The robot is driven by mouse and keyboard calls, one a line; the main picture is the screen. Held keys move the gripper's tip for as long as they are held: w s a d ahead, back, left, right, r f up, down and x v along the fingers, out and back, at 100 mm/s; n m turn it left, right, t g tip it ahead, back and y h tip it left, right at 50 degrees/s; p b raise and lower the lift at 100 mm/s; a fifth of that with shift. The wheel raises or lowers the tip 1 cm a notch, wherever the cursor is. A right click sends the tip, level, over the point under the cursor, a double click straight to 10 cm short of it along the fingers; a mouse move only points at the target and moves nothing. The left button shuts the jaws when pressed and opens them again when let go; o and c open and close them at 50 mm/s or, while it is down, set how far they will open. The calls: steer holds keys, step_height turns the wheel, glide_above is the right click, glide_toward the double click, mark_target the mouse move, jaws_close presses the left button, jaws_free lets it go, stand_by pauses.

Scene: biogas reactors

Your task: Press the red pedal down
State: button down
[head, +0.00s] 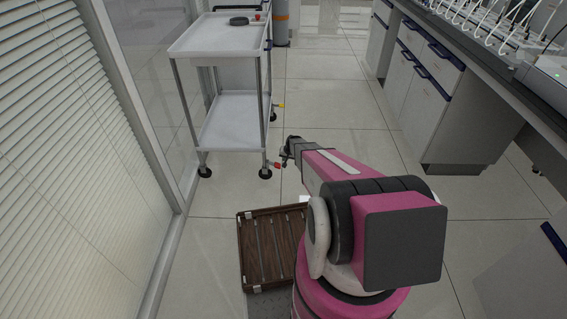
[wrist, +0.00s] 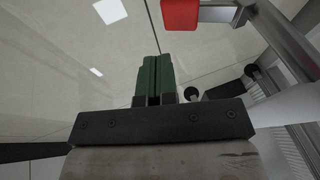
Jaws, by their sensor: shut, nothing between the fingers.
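The red pedal (head: 276,165) is a small tab at the near right caster of the white cart, low above the floor. In the wrist view it is a red block (wrist: 180,14) at the top edge, partly cut off, beyond and slightly right of my fingertips. My gripper (head: 286,158) is low beside that caster, its tip close to the pedal in the head view. Its green fingers (wrist: 156,60) are together and empty in the wrist view. A gap shows between the fingertips and the pedal in the picture; I cannot tell the depth.
The white cart (head: 228,118) carries a dark round item (head: 239,21) on top. A yellow pedal (head: 281,105) is at its far right caster. A brown slatted crate (head: 262,262) lies near my arm. Blinds stand left, lab cabinets (head: 448,110) right. The floor between cart and cabinets is clear.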

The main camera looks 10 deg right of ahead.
steer(key=d+v, duration=0.1)
steer(key=v, duration=0.7)
steer(key=shift+s+d, duration=0.3)
steer(key=shift+d, duration=0.05)
steer(key=shift+s, duration=0.1)
steer(key=s+a+r+n+g, duration=0.1)
steer(key=s+a+r, duration=0.1)
steer(key=s+r, duration=0.8)
steer(key=s+a+r+n+g+h, duration=0.1)
steer(key=s+a+r, duration=0.2)
steer(key=s+r, duration=0.7)
steer(key=s+a+r+g+h, duration=0.1)
steer(key=s+a+r, duration=0.1)
steer(key=s+r, duration=0.8)
steer(key=s, duration=0.3)
steer(key=shift+a+r+n+g, duration=0.2)
steer(key=shift+a+n+g, duration=0.2)
